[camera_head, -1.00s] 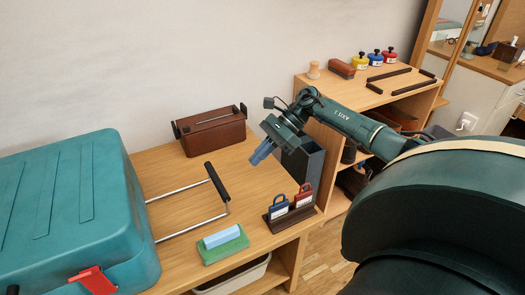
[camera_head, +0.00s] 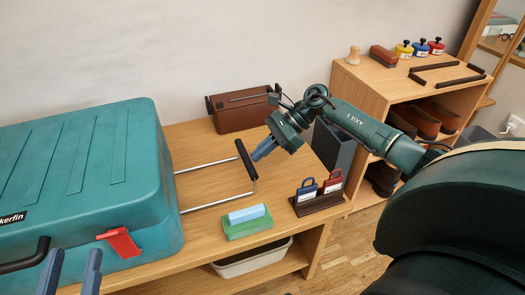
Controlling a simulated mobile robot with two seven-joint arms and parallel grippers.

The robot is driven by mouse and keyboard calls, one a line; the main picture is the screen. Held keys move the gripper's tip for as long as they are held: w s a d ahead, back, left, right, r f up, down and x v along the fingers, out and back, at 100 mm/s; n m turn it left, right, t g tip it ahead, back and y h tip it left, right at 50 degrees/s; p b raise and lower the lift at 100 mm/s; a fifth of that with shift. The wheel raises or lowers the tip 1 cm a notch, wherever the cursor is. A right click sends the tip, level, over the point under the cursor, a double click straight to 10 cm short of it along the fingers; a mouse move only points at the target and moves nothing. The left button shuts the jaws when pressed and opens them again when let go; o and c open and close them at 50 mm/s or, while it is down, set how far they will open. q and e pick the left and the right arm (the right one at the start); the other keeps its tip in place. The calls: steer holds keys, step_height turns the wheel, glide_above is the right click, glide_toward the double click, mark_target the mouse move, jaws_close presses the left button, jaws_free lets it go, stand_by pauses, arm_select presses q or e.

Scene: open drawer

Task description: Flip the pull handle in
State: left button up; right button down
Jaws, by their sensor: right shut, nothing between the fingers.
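A teal suitcase (camera_head: 85,165) lies on the wooden bench at the left. Its pull handle extends out to the right on two metal rods, with a black grip bar (camera_head: 246,160) at the end. My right gripper (camera_head: 262,152) is shut and empty, with its blue fingers pointing down-left just right of the grip bar. I cannot tell whether they touch it. My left gripper (camera_head: 70,270) shows only its two blue fingers at the bottom left, apart and empty, in front of the suitcase near its dark side handle (camera_head: 25,257) and red latch (camera_head: 120,242).
A green block with a light blue top (camera_head: 248,220) lies in front of the rods. A rack with blue and red padlock-shaped tags (camera_head: 318,203) stands at the bench's right end. A brown case (camera_head: 240,112) is behind the handle. A shelf (camera_head: 362,90) stands right.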

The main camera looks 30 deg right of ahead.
steer(key=w+a, duration=0.1)
steer(key=a, duration=0.3)
steer(key=w+a, duration=0.1)
steer(key=a, duration=0.4)
steer(key=w+a, duration=0.1)
steer(key=a, duration=0.3)
steer(key=shift+w+a, duration=0.1)
steer(key=shift+a, duration=0.15)
arm_select(q)
steer(key=shift+s+f+n+y, duration=0.1)
steer(key=shift+f+n+y, duration=0.2)
steer(key=shift+f, duration=0.1)
arm_select(e)
steer(key=shift+a+r, duration=0.1)
steer(key=shift+a, duration=0.2)
arm_select(q)
steer(key=shift+d+f, duration=0.1)
